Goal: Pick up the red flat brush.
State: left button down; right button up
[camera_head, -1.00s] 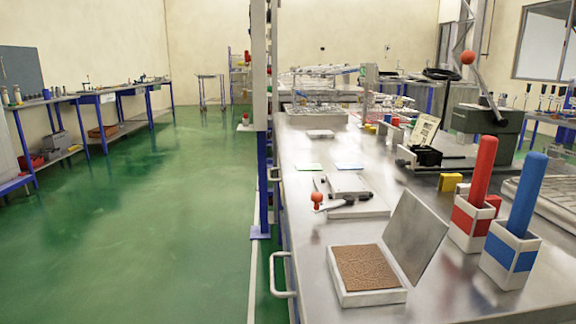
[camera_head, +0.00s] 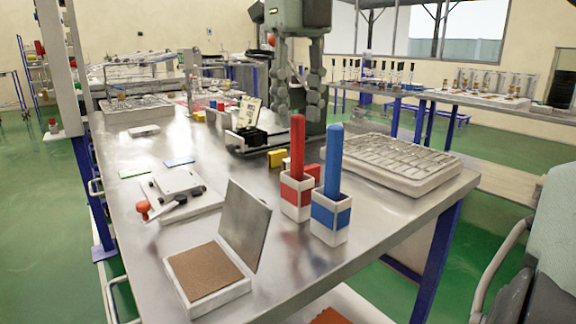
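The red flat brush (camera_head: 297,147) stands upright in a white cup with a red band (camera_head: 297,197). Only its red handle shows; its lower end is hidden inside the cup. My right gripper (camera_head: 299,112) points down from the top of the view. Its two fingers are apart and empty, one on each side of the handle's top in the picture. I cannot tell how far it is from the handle in depth, but I see no contact. My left gripper is not in view.
A blue-handled brush (camera_head: 328,160) stands in a blue-banded cup (camera_head: 331,220) just to the right. An open box with a brown pad (camera_head: 204,271) and raised lid lies in front left. A keyboard-like tray (camera_head: 390,163) is at right.

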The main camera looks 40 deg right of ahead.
aim_at(298, 144)
jog(key=f, duration=0.6)
jog(key=shift+w+d+f, duration=0.2)
jog(key=shift+f, duration=0.05)
jog(key=shift+c, duration=0.2)
grip_shut()
